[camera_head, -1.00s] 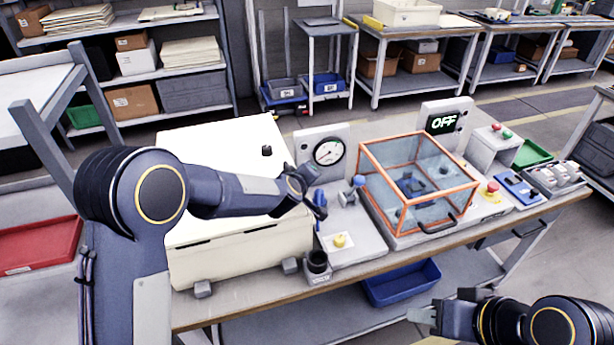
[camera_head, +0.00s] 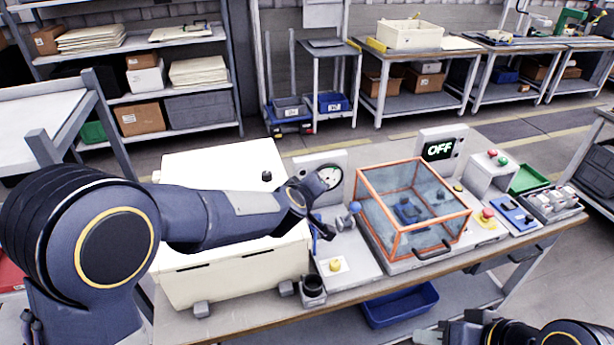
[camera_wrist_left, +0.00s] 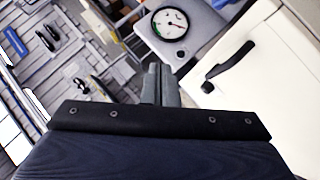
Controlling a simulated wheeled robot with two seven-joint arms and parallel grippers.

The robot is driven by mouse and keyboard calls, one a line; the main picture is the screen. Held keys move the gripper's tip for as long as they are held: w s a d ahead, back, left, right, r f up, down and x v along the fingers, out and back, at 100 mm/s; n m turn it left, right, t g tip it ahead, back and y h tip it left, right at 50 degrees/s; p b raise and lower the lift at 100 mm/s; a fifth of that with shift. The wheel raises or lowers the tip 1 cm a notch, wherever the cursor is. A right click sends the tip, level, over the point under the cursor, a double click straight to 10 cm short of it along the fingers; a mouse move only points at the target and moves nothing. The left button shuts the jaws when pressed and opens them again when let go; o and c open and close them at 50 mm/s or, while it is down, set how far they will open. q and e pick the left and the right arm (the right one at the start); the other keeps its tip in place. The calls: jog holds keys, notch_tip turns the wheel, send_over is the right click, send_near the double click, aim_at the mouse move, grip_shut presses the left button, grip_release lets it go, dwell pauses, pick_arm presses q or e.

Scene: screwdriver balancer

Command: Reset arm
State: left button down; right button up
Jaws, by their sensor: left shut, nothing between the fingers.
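My left arm comes in from the left in the head view, and its gripper (camera_head: 322,230) is above the workbench, in front of the gauge panel and left of the blue knob. In the left wrist view its two fingers (camera_wrist_left: 160,84) are together with nothing between them. My right gripper (camera_head: 432,338) is at the bottom edge of the head view, partly cut off, in front of the bench. Its jaw opening cannot be made out. The round gauge (camera_head: 330,177) is partly covered by my left wrist; its dial shows in the left wrist view (camera_wrist_left: 169,24).
A cream box (camera_head: 225,270) stands under my left forearm. An orange-framed clear enclosure (camera_head: 412,163) stands right of my left gripper. A blue knob (camera_head: 354,207), yellow button (camera_head: 335,264) and black cup (camera_head: 313,286) are close by. The display (camera_head: 440,149) reads OFF.

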pick_arm(q)
jog(key=s+a+r+m+g+h+b, duration=0.2)
jog(key=s+a+r+m+h, duration=0.15)
jog(key=s+a, duration=1.05)
jog(key=s+a+f+m+g+y, duration=0.1)
jog(key=s+a+f+g, duration=0.1)
jog(key=s, duration=0.8)
jog(key=s+a+f+g+y+b, duration=0.1)
jog(key=s+a+f, duration=0.4)
jog(key=s, duration=0.5)
jog(key=shift+s+a+m+g+y, duration=0.3)
jog(key=shift+a+m+g+y, duration=0.1)
jog(key=shift+a+y, duration=0.4)
jog(key=shift+w+d+r, duration=0.1)
